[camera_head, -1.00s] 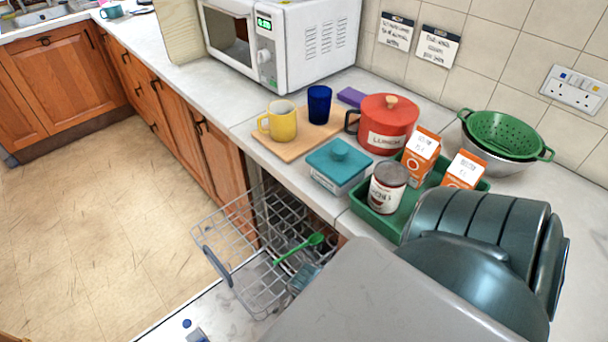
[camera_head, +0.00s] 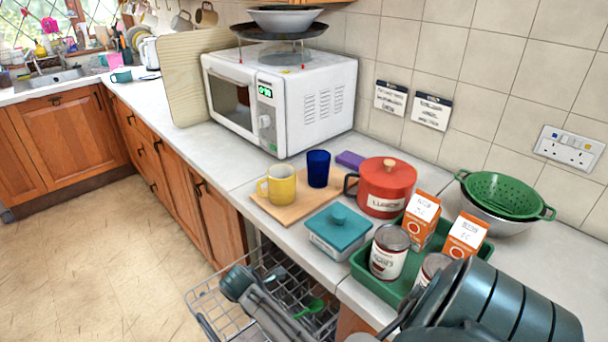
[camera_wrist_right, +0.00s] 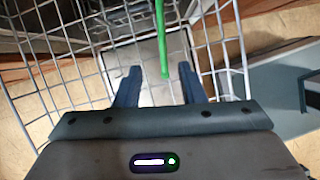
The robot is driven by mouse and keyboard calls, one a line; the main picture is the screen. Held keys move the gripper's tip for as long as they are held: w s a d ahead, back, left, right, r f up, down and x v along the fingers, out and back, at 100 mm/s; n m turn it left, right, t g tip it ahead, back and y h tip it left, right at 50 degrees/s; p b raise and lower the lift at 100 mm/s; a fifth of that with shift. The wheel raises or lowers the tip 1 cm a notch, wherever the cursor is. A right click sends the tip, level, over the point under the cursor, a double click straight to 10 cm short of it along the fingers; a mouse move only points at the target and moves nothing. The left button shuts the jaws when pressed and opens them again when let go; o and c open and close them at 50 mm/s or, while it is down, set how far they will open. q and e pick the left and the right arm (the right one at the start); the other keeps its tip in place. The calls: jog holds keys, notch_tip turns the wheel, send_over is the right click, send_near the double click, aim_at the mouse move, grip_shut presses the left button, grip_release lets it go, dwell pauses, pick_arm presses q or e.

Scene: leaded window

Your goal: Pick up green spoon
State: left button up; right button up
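The green spoon (camera_head: 315,306) lies in the wire rack (camera_head: 196,296) of the open dishwasher, its bowl toward the counter in the head view. In the right wrist view its straight handle (camera_wrist_right: 160,38) comes down from the top edge and ends between my fingertips. My right gripper (camera_wrist_right: 158,75) is open, its two dark fingers apart on either side of the handle; I cannot tell how much depth separates them. In the head view the right gripper (camera_head: 282,303) is over the rack beside the handle, which it partly hides. My left gripper is not in view.
The counter above the rack holds a teal lidded box (camera_head: 338,232), a green tray (camera_head: 366,271) with cans and cartons, a red pot (camera_head: 386,190) and a yellow mug (camera_head: 281,187). Rack wires surround the right gripper. The floor (camera_head: 90,265) at left is clear.

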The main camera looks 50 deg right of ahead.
jog(key=x, duration=0.4)
jog(key=shift+d+f, duration=0.1)
jog(key=shift+f, duration=0.05)
jog(key=x, duration=0.5)
jog(key=shift+s+p, duration=0.2)
jog(key=shift+p, duration=0.15)
jog(key=shift+c, duration=0.3)
grip_shut()
